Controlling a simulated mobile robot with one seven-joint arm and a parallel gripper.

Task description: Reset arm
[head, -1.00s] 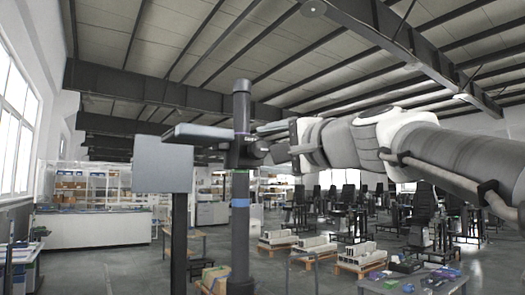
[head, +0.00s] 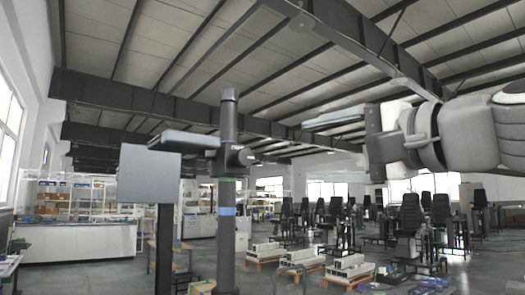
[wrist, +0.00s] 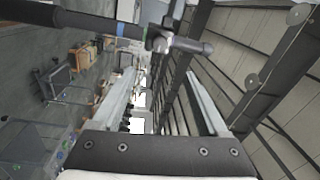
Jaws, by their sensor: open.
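My gripper (head: 318,123) is raised at the right of the head view, its fingers pointing left. In the wrist view its two fingers (wrist: 163,88) stand wide apart with nothing between them. A dark lift column (head: 228,150) with a blue band and a side clamp knob stands to the left of my gripper. A clear gap separates the two in the head view. The column also lies across the top left of the wrist view (wrist: 85,20), its knob beyond the fingertips.
A grey panel (head: 149,175) on a dark post stands left of the column. Wooden pallets with pale parts (head: 298,259), dark chairs (head: 411,213) and a white counter (head: 80,240) stand farther back. Open air surrounds my gripper below the roof beams.

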